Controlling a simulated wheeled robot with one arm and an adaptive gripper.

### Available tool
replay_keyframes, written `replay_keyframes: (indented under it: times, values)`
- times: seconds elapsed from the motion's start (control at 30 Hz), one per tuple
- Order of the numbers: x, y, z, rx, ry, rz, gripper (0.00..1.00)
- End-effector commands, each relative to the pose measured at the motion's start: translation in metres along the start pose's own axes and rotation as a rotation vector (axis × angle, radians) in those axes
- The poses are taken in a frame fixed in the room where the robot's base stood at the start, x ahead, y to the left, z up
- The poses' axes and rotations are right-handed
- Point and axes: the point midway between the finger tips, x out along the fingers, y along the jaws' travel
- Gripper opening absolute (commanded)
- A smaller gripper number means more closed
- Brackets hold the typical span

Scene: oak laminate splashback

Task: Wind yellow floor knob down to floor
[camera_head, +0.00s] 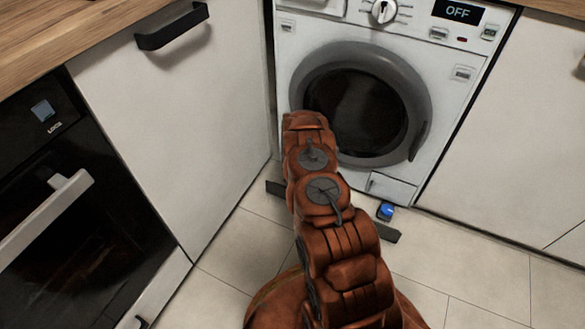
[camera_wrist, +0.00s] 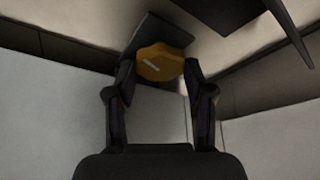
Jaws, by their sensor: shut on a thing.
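The yellow floor knob (camera_wrist: 160,66) shows in the wrist view, with a short pale mark on its face. My gripper (camera_wrist: 158,72) has one finger on each side of it and is shut on it. A dark flat piece (camera_wrist: 158,34) lies directly behind the knob. In the head view my orange arm reaches down in front of the washing machine (camera_head: 385,90) and hides the knob and the gripper. A blue knob (camera_head: 386,211) stands at the machine's foot, right of my arm. Whether the yellow knob touches the floor cannot be told.
A white cabinet door (camera_head: 180,100) stands left of the machine, and a black oven (camera_head: 70,200) is nearer on the left. White cabinet fronts (camera_head: 520,140) are on the right. The tiled floor (camera_head: 470,265) is clear at the front right.

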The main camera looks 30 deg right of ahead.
Motion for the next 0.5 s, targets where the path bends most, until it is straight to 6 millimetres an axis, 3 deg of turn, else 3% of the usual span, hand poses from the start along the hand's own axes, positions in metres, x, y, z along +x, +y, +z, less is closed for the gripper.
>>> replay_keyframes:
  times: [0.5]
  values:
    - [-0.0025, -0.0037, -0.0007, 0.197, -0.001, 0.086, 0.18]
